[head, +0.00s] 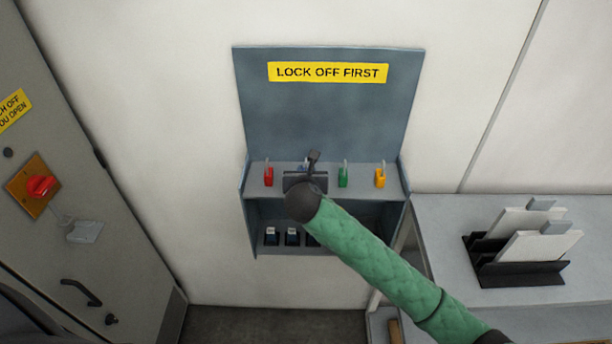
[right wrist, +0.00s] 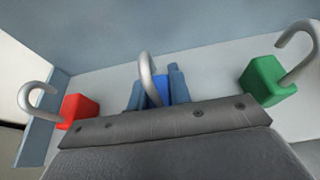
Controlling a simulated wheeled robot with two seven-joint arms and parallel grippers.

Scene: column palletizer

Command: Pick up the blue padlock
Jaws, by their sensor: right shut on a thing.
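The blue padlock (right wrist: 164,90) is in the middle of the right wrist view, its silver shackle standing up. In the head view only a small bit of blue (head: 303,166) shows behind my right gripper (head: 313,160). My right gripper (right wrist: 158,92) is shut on the blue padlock, with a finger on each side of its body. The padlock's lower part is hidden by the gripper body. I cannot tell whether it touches the shelf. My left gripper is not in view.
A red padlock (head: 268,176) stands to the left, green (head: 343,177) and yellow (head: 380,177) padlocks to the right, on the grey shelf (head: 361,184). Dark items (head: 291,237) sit in the lower compartment. A side table (head: 440,222) holds a black rack (head: 517,276). A cabinet with a red switch (head: 41,187) is left.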

